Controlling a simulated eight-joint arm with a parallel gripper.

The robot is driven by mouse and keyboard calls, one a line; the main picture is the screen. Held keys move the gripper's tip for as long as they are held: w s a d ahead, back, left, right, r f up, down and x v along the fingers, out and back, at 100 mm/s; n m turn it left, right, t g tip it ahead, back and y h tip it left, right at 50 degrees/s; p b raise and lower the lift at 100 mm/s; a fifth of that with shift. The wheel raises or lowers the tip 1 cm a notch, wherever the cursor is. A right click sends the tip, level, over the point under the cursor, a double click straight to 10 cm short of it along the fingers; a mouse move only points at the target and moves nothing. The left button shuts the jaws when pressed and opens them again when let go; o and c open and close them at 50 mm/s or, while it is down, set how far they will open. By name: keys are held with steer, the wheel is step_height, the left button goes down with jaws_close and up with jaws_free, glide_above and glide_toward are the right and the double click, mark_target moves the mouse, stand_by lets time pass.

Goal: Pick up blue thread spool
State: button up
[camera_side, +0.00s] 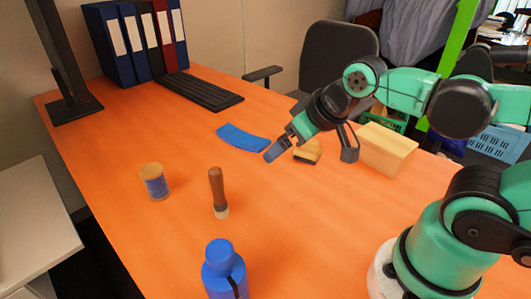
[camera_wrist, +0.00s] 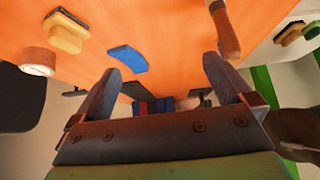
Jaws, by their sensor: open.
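The blue thread spool (camera_side: 154,187) stands upright on the left part of the orange table in the side view, with a tan wooden top and blue thread around its middle. My gripper (camera_side: 313,152) is well to the right of it, with its two dark fingers spread apart. In the wrist view my gripper (camera_wrist: 160,85) shows its fingers wide apart with nothing held between them. I cannot make out the spool for certain in the wrist view.
A wooden-handled tool (camera_side: 217,192) stands right of the spool. A blue curved strip (camera_side: 242,138), a yellow-and-dark block (camera_side: 308,151) and a wooden box (camera_side: 384,150) lie near my gripper. A blue bottle (camera_side: 224,272) stands in front. Table around the spool is clear.

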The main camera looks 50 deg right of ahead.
steer(key=w+a+r+m+y, duration=0.1)
steer(key=w+a+m+y, duration=0.25)
steer(key=w+m, duration=0.2)
steer(key=m+t+y, duration=0.1)
steer(key=m+y, duration=0.6)
steer(key=m, duration=0.4)
glide_above(143, 171)
steer(key=s+d, duration=0.5)
steer(key=d, duration=0.1)
step_height(143, 171, down, 4)
steer(key=f+m+y, duration=0.1)
steer(key=m, duration=0.1)
steer(key=w+a+f+m+t+y, duration=0.1)
steer(key=f+m, duration=0.1)
steer(key=w+f+m+y, duration=0.1)
steer(key=f+m, duration=0.1)
steer(key=shift+w+a+f+m+t, duration=0.1)
steer(key=shift+a+m+t, duration=0.1)
steer(key=shift+m+t, duration=0.2)
steer(key=shift+f+m+y, duration=0.55)
steer(key=shift+f+m, duration=0.05)
steer(key=shift+m, duration=0.15)
steer(key=shift+a+f, duration=0.1)
steer(key=shift+a, duration=0.05)
steer(key=shift+x, duration=2.65)
steer(key=c, duration=1.4)
steer(key=shift+o, duration=0.2)
